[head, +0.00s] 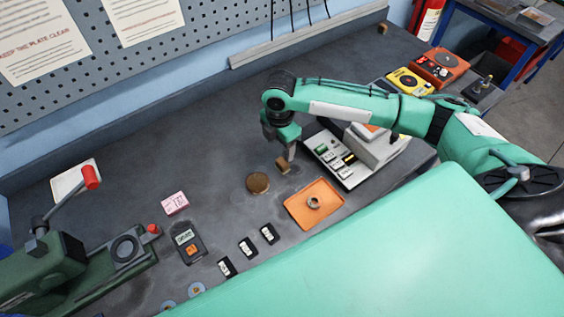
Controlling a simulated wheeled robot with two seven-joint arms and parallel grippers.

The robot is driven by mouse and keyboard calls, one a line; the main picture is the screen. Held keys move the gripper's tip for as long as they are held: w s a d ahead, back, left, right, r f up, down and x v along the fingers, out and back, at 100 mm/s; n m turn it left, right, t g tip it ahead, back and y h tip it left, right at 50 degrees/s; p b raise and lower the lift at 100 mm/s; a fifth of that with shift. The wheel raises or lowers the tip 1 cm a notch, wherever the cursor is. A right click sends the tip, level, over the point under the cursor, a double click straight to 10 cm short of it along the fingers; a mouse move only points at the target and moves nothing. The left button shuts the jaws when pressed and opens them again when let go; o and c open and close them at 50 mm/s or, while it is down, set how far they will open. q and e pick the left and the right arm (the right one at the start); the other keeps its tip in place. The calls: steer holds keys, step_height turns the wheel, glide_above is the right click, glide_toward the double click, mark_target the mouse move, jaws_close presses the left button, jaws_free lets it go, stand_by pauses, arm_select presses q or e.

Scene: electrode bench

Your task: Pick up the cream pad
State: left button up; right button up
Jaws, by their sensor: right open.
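A flat cream pad (68,185) lies at the left of the bench near the wall, partly hidden behind a red-knobbed lever. My right gripper (288,158) points down over the middle of the bench, far to the right of the pad. It is open. A small brown block (282,166) shows right at its fingertips; I cannot tell whether they touch it. My left gripper is not in view.
A green press with a red-knobbed lever (90,178) stands at the left, close to the pad. A pink card (175,203), grey meter (188,243), brown disc (258,183), orange tray (331,207) and several small black cards lie mid-bench. The back left is clear.

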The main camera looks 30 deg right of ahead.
mark_target(283, 162)
step_height(283, 162, down, 3)
steer(key=shift+f, duration=0.15)
steer(key=shift+d+f+p, duration=0.1)
steer(key=shift+f+p, duration=0.4)
steer(key=shift+p, duration=0.2)
steer(key=f, duration=0.1)
steer(key=f+p, duration=0.1)
steer(key=f, duration=0.1)
steer(key=shift+s+d+f, duration=0.15)
steer(key=shift+d+f, duration=0.05)
steer(key=shift+f+p, duration=0.3)
steer(key=shift+f, duration=0.2)
steer(key=shift+c, duration=0.2)
steer(key=c, duration=1)
